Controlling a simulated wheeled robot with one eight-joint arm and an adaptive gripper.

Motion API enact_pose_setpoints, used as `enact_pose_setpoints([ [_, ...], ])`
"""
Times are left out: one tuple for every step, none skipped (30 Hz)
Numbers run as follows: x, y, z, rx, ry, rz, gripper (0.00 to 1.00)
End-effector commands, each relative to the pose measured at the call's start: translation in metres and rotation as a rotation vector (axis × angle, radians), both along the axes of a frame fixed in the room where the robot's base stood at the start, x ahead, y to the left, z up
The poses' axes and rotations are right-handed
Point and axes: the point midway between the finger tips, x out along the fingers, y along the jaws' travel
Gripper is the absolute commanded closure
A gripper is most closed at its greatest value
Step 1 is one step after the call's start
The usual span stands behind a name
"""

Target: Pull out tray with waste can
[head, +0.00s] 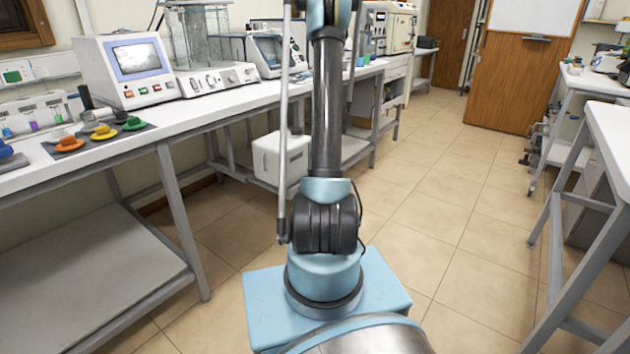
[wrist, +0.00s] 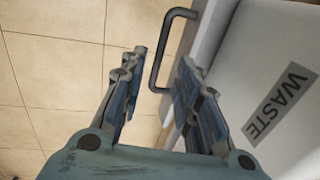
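The waste can (wrist: 258,62) shows at the right of the wrist view as a white body with a grey label reading WASTE. A dark U-shaped handle (wrist: 156,62) sticks out to the left from the pale edge (wrist: 208,34) beside the can. My gripper (wrist: 161,64) is open, with one finger on each side of the handle's bar. I see a gap at the left finger; whether the right finger touches the handle I cannot tell. The rest of the tray is hidden or outside the view. My gripper is not visible in the head view.
A white box (head: 281,158) stands low under the long left bench (head: 227,105); I cannot tell if it is the waste can. Instruments (head: 128,70) and coloured items (head: 101,131) stand on the bench. Tables are at the right (head: 606,135). The tiled floor (head: 440,190) between is clear.

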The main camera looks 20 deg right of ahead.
Motion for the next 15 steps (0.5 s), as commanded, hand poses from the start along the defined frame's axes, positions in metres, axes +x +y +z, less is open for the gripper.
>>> enact_pose_setpoints([
  [-0.002,-0.001,0.008,0.0,0.0,-0.001,0.7],
  [-0.002,-0.001,0.012,0.0,0.0,-0.001,0.7],
  [-0.003,-0.002,0.018,0.0,0.0,-0.001,0.7],
  [-0.004,-0.003,0.022,0.0,0.0,-0.001,0.7],
  [-0.004,-0.003,0.026,0.0,0.0,-0.001,0.7],
  [-0.005,-0.004,0.032,0.0,0.0,-0.002,0.7],
  [-0.006,-0.004,0.036,0.0,0.0,-0.002,0.7],
  [-0.006,-0.005,0.04,0.0,0.0,-0.002,0.7],
  [-0.007,-0.005,0.044,0.0,0.0,-0.002,0.7],
  [-0.007,-0.006,0.048,0.0,0.0,-0.002,0.7],
  [-0.008,-0.006,0.051,0.0,0.0,-0.002,0.7],
  [-0.008,-0.007,0.055,0.0,0.0,-0.002,0.7],
  [-0.008,-0.007,0.057,-0.001,0.0,-0.002,0.7],
  [-0.009,-0.007,0.06,-0.001,0.0,-0.002,0.7],
  [-0.009,-0.007,0.062,-0.001,0.0,-0.001,0.7],
])
